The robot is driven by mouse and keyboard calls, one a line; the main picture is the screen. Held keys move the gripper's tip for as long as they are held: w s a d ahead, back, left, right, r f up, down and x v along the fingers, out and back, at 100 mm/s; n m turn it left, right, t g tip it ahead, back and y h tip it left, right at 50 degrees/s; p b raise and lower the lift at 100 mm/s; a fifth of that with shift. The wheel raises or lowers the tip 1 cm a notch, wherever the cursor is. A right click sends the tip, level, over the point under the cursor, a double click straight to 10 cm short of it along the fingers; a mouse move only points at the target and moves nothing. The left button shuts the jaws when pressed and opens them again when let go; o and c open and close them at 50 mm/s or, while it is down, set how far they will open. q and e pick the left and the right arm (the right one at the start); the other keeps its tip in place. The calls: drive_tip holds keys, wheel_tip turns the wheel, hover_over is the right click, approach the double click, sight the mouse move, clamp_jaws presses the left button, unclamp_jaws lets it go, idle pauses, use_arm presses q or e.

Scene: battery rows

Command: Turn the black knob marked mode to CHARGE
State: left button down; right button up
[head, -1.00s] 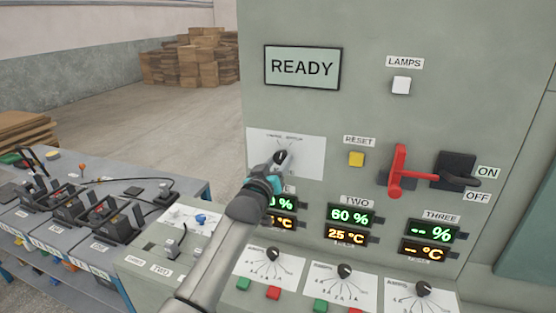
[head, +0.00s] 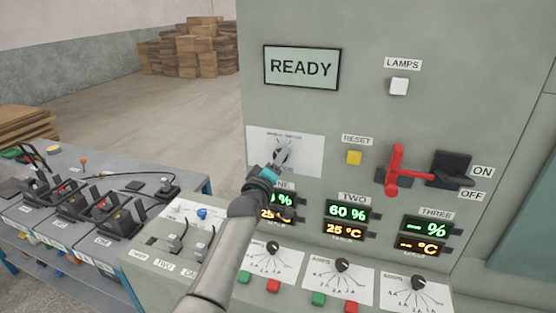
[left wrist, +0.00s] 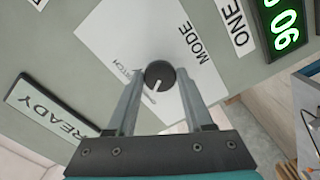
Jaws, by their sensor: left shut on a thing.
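The black mode knob (left wrist: 159,75) shows in the left wrist view between my fingers, on a white plate (left wrist: 112,35) with the word MODE beside it. Its white pointer line points down and slightly left in that view, toward my palm. My left gripper (left wrist: 160,84) is shut on the knob, one finger on each side. In the head view my left gripper (head: 281,156) is at the plate under the READY screen (head: 301,67) and mostly hides the knob. The plate's small position marks are too small to read. My right gripper is out of view.
Displays and dials lie below. A bench (head: 150,188) with black clamp-like devices stands at the left.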

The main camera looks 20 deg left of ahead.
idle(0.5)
use_arm(q)
drive_tip(key=shift+c, duration=1.4)
unclamp_jaws()
drive_tip(key=shift+s, duration=0.1)
drive_tip(key=s, duration=1.5)
drive_tip(key=shift+a+p, duration=0.25)
drive_tip(key=shift+p, duration=0.1)
